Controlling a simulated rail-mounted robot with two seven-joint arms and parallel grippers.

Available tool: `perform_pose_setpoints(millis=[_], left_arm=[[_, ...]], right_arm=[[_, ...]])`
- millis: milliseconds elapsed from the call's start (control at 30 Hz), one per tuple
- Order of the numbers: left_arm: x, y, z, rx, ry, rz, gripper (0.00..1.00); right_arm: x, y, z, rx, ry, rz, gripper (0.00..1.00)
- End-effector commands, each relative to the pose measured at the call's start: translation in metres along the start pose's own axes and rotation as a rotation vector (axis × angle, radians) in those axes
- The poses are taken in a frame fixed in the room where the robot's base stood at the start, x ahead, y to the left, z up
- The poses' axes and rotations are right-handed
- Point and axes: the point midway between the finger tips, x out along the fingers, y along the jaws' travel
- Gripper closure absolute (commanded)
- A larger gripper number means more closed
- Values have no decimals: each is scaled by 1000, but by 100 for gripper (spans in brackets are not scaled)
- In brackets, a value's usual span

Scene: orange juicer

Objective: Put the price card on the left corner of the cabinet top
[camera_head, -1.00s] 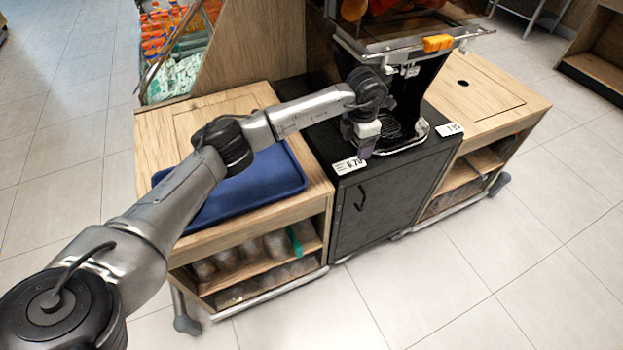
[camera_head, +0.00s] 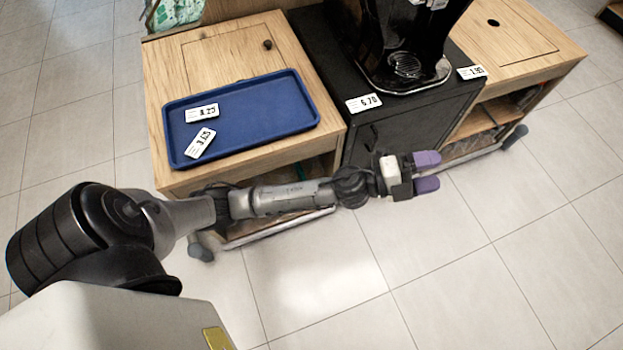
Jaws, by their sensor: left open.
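A white price card marked 6.70 (camera_head: 364,102) lies on the front left corner of the black cabinet top (camera_head: 312,38). Another price card (camera_head: 471,72) lies at the front right corner of that top. Two more price cards, an upper one (camera_head: 202,113) and a lower tilted one (camera_head: 200,143), lie on the blue tray (camera_head: 262,118). My left gripper (camera_head: 428,172) is in front of the cabinet, apart from the cards, its purple fingers open and empty. My right gripper is not in view.
The black juicer (camera_head: 405,40) stands on the cabinet top behind the cards. Wooden counters flank it on the left (camera_head: 215,55) and right (camera_head: 510,35), with open shelves below. The tiled floor in front is clear.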

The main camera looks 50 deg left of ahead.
Motion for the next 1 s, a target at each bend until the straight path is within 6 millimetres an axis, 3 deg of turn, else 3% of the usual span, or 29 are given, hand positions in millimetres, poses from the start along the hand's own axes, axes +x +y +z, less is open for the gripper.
perform_pose_setpoints(millis=[133,267,400,500,600,800,1000], left_arm=[[-68,21,30,-354,-439,12,30],[-145,54,41,-626,-809,113,30],[-230,86,24,-861,-1141,281,30],[-280,100,2,-984,-1317,410,30],[-318,106,-20,-1068,-1443,522,30],[-356,108,-48,-1150,-1567,658,30],[-363,108,-54,-1162,-1587,684,30]], right_arm=[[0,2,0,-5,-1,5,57],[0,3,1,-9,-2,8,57],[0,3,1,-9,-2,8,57],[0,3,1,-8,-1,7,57],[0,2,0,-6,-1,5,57],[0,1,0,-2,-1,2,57],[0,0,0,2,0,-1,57]])
